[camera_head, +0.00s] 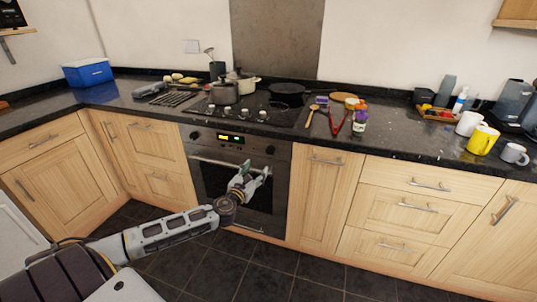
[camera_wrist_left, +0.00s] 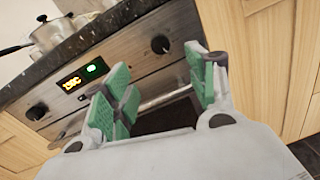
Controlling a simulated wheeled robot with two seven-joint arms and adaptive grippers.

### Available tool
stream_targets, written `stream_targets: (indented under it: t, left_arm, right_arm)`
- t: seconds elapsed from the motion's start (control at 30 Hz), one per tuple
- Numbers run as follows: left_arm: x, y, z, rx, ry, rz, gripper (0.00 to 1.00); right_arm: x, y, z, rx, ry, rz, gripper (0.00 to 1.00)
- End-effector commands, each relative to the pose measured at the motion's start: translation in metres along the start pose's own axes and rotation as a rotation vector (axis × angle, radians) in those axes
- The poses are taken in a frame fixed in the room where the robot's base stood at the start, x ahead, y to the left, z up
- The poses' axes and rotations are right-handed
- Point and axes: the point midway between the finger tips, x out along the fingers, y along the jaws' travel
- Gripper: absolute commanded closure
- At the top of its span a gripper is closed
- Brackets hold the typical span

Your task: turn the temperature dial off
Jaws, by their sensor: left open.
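The oven front (camera_head: 215,148) has two dark round dials. The right dial (camera_head: 270,149) also shows in the left wrist view (camera_wrist_left: 160,44), beyond the fingers. The left dial (camera_head: 195,135) also shows in the left wrist view (camera_wrist_left: 37,111). I cannot tell which one sets temperature. Between them is a display (camera_head: 231,138) with lit orange and green areas; its exact reading is unclear. My left gripper (camera_head: 257,172) is open and empty, with green finger pads, in front of the oven door and just below the right dial, apart from it. My right gripper is not in view.
The oven door handle (camera_head: 215,161) runs under the dials, partly behind my left gripper. Pots (camera_head: 224,94) stand on the hob above. Wooden cabinets (camera_head: 325,195) flank the oven. The dark tiled floor (camera_head: 240,258) in front is clear.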

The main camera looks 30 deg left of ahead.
Motion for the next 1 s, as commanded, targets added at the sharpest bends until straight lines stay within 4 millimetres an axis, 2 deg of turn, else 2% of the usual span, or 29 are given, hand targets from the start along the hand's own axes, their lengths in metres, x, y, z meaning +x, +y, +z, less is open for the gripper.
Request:
stream_targets:
  t: [0.2,0.63,1.0]
  left_arm:
    - [0.000,0.000,0.000,0.072,0.000,0.000,0.43]
    - [0.001,0.000,0.000,0.073,0.000,0.000,0.43]
    - [0.015,0.000,0.000,0.071,0.000,0.001,0.43]
  right_arm:
    - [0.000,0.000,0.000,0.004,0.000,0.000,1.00]
    - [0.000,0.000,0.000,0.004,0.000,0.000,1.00]
    - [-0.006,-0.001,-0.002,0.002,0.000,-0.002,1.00]
